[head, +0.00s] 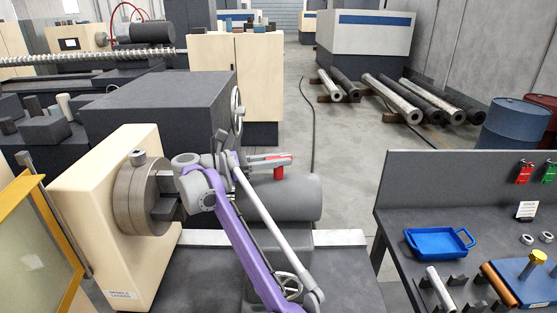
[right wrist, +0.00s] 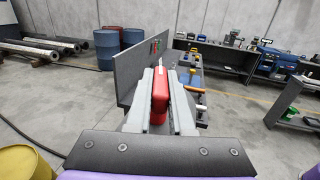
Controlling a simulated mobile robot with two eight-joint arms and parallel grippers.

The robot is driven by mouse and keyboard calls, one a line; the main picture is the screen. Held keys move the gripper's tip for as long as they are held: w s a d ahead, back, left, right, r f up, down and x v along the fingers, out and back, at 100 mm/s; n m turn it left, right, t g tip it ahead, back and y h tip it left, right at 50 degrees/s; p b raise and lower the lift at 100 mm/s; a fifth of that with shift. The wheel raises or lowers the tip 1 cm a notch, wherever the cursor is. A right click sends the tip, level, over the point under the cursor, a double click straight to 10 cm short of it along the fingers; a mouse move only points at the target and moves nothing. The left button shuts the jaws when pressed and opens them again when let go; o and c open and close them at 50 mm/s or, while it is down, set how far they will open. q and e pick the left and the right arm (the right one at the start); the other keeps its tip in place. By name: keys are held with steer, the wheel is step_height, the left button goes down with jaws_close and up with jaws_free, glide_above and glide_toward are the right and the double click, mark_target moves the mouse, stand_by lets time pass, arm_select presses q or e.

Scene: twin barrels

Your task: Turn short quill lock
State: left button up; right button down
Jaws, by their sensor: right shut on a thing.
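The quill lock shows as a red handle (head: 278,173) above the grey tailstock barrel (head: 300,198) of the lathe. My right gripper (head: 284,158) reaches over the barrel from the left, with its fingers at the red handle. In the right wrist view the red handle (right wrist: 160,98) stands between the two grey fingers of my right gripper (right wrist: 158,95), which are shut on it. The lower part of the lock is hidden by the fingers and arm. My left gripper is not in view.
The lathe chuck (head: 142,200) and cream headstock (head: 100,190) stand left of my arm. One handwheel (head: 237,110) rises behind, another (head: 290,287) lies in front. A bench with a blue tray (head: 437,241) stands right, across a floor gap.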

steer(key=shift+r, duration=0.1)
stand_by(0.3)
steer(key=c, duration=0.8)
jaws_free()
